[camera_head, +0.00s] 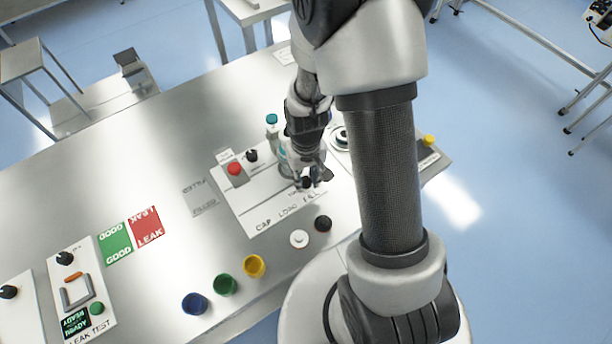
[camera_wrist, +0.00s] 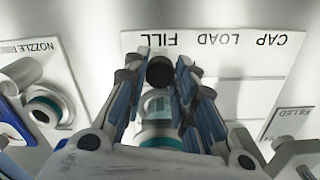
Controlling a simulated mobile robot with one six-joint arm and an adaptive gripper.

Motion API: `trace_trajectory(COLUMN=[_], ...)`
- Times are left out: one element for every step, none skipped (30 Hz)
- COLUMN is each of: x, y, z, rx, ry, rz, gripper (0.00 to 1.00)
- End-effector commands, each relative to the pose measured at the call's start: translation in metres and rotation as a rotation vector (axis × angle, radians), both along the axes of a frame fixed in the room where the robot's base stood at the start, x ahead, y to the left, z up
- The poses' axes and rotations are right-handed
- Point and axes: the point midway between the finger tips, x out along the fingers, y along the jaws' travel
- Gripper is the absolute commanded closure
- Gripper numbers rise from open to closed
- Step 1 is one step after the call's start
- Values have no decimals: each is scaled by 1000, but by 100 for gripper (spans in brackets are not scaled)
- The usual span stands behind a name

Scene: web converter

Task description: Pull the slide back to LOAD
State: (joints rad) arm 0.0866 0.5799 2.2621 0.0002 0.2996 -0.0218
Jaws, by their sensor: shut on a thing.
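The white panel (camera_head: 262,205) is printed CAP, LOAD and FILL along its front edge. It shows upside down in the wrist view (camera_wrist: 220,62). My gripper (camera_head: 313,181) is low over the FILL end of the panel. In the wrist view my gripper (camera_wrist: 163,75) has its fingers closed around the slide's black knob (camera_wrist: 159,72), in line with the FILL label. A clear container with a teal band (camera_wrist: 157,138) sits behind the knob, between my fingers. My fingers and wrist hide much of the slide.
A red button (camera_head: 234,169), a black knob (camera_head: 252,155) and a teal-topped bottle (camera_head: 272,119) are on the panel's far side. The nozzle unit (camera_wrist: 45,110) is beside my gripper. White (camera_head: 299,239) and black (camera_head: 323,223) round parts lie in front. Blue, green and yellow cups (camera_head: 254,266) line the front edge.

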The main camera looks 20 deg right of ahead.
Motion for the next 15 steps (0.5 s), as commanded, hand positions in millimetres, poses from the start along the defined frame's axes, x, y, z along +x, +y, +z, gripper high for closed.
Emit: trace_trajectory(x=[0,0,0,-1,-1,-3,-4,-5,-7,-8,-9,-11,-12,-13,-14], y=[0,0,2,5,8,16,22,29,38,44,50,57,62,66,70], z=[0,0,0,0,0,0,0,0,0,0,0,0,0,0,0], rx=[0,0,0,0,0,0,0,0,0,0,0,0,0,0,0], ry=[0,0,0,0,0,1,1,1,1,0,0,0,0,0,0], rz=[0,0,1,3,4,5,8,8,8,9,8,7,7,6,5], gripper=[100,100,100,100,100,100,100,100,100,100,100,100,100,100,100])
